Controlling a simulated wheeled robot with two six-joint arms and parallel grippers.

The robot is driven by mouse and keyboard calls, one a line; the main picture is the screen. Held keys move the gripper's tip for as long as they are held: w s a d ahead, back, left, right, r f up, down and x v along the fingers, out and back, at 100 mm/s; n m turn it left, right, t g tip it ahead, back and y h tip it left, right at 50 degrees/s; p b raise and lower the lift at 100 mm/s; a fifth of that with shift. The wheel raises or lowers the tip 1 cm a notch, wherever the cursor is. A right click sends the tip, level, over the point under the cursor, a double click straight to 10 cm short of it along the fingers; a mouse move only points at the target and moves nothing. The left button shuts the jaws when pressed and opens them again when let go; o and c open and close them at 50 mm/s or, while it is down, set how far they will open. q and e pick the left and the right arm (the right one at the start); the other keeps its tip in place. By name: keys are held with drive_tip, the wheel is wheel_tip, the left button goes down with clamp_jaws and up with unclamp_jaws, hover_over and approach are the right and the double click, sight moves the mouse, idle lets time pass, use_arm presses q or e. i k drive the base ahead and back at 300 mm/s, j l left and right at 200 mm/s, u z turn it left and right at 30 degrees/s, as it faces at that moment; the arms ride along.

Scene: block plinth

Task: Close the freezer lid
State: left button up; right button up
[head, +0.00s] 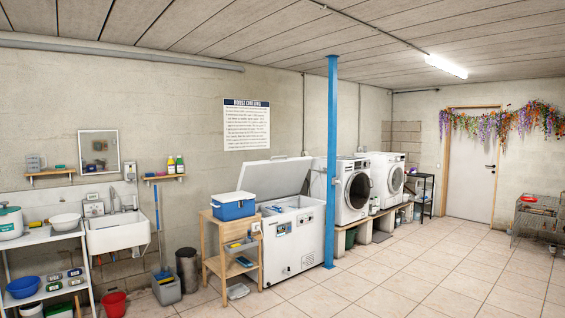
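The white chest freezer (303,241) stands against the back wall, left of the blue post. Its lid (274,176) is up, tilted back toward the wall, so the freezer is open. Part of the inside shows, but its contents are too small to tell. The wooden stand in front hides the freezer's left front part. Neither of my grippers is in view.
A wooden stand (211,262) with a blue cooler box (233,206) on it is close to the freezer's left front. The blue post (332,160) rises at its right corner. A mop bucket (166,290) stands left. The tiled floor (400,275) at front right is clear.

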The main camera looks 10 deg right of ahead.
sight(268, 179)
drive_tip(key=i+l+z, duration=0.15)
drive_tip(key=i+z, duration=0.2)
drive_tip(key=i, duration=0.6)
drive_tip(key=i+z, duration=0.1)
drive_tip(key=i, duration=5.15)
drive_tip(key=i+u, duration=0.2)
drive_tip(key=i, duration=0.3)
drive_tip(key=i+l+u, duration=0.15)
drive_tip(key=i, duration=0.35)
drive_tip(key=i+l+u, duration=0.2)
drive_tip(key=i, duration=0.25)
drive_tip(key=i+l+u, duration=0.2)
drive_tip(key=i+l, duration=0.15)
drive_tip(key=i, duration=0.15)
